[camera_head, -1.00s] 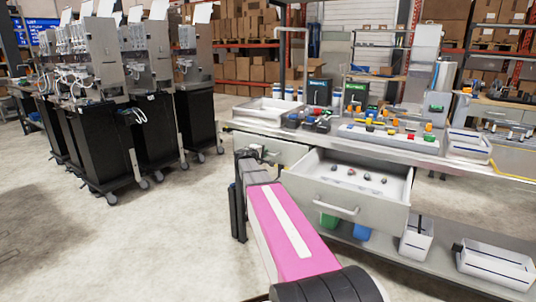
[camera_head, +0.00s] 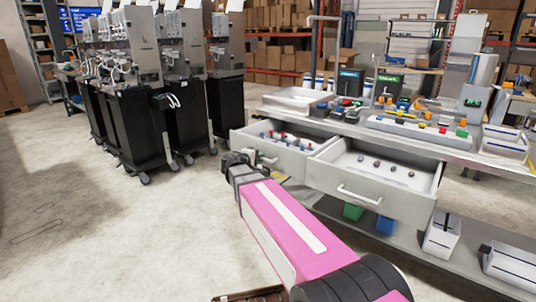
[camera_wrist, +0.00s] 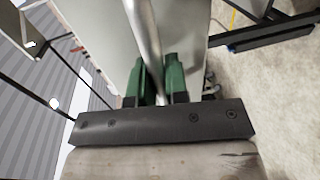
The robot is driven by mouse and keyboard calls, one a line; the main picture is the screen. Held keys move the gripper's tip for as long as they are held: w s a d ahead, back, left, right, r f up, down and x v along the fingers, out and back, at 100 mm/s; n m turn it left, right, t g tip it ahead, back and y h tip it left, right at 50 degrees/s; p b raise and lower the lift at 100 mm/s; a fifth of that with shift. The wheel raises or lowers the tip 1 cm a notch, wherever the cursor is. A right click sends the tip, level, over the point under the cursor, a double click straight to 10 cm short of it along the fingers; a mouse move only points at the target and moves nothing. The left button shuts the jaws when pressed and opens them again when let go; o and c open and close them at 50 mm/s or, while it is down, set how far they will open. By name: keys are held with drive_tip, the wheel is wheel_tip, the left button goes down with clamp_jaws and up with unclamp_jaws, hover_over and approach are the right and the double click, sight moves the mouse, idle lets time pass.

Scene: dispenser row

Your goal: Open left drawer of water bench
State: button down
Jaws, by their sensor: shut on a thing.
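The left drawer (camera_head: 284,163) of the water bench (camera_head: 455,152) is pulled out, with several small red and blue parts inside. My gripper (camera_head: 250,157) is at its front, and my arm covers part of that front. In the wrist view my gripper (camera_wrist: 158,88) has its green fingers shut on the drawer's metal bar handle (camera_wrist: 145,45), one finger on each side. The right drawer (camera_head: 372,184) is also open, with several small parts in it and a free bar handle (camera_head: 358,194).
Black dispenser carts (camera_head: 133,125) stand to the left. A white tray (camera_head: 297,99), a fittings board (camera_head: 417,129) and a white bin (camera_head: 503,147) are on the bench top. Lower-shelf bins (camera_head: 442,237) sit below. The floor at left is clear.

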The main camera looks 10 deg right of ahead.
drive_tip(key=shift+f+v, duration=0.15)
drive_tip(key=shift+v, duration=0.6)
drive_tip(key=shift+f+v, duration=0.15)
drive_tip(key=shift+v, duration=0.6)
drive_tip(key=shift+a, duration=0.1)
drive_tip(key=c, duration=1.1)
unclamp_jaws()
drive_tip(key=shift+c, duration=0.2)
drive_tip(key=v, duration=1)
drive_tip(key=shift+s+a, duration=0.2)
drive_tip(key=shift+a, duration=0.1)
drive_tip(key=shift+r, duration=0.1)
drive_tip(key=s+d+f+m+g+y, duration=0.2)
drive_tip(key=s+d+f+g+y, duration=0.1)
drive_tip(key=f, duration=0.5)
drive_tip(key=s+d+f+m+g+y, duration=0.3)
drive_tip(key=s+f+y, duration=0.2)
drive_tip(key=f, duration=0.3)
drive_tip(key=s+d+f+m+g+y, duration=0.2)
drive_tip(key=s+d+f+g+y, duration=0.1)
drive_tip(key=s+f, duration=0.3)
wheel_tip(320, 180, down, 3)
drive_tip(key=shift+r+m+g+y, duration=0.1)
drive_tip(key=shift+m+g+y, duration=0.25)
drive_tip(key=shift+y, duration=0.35)
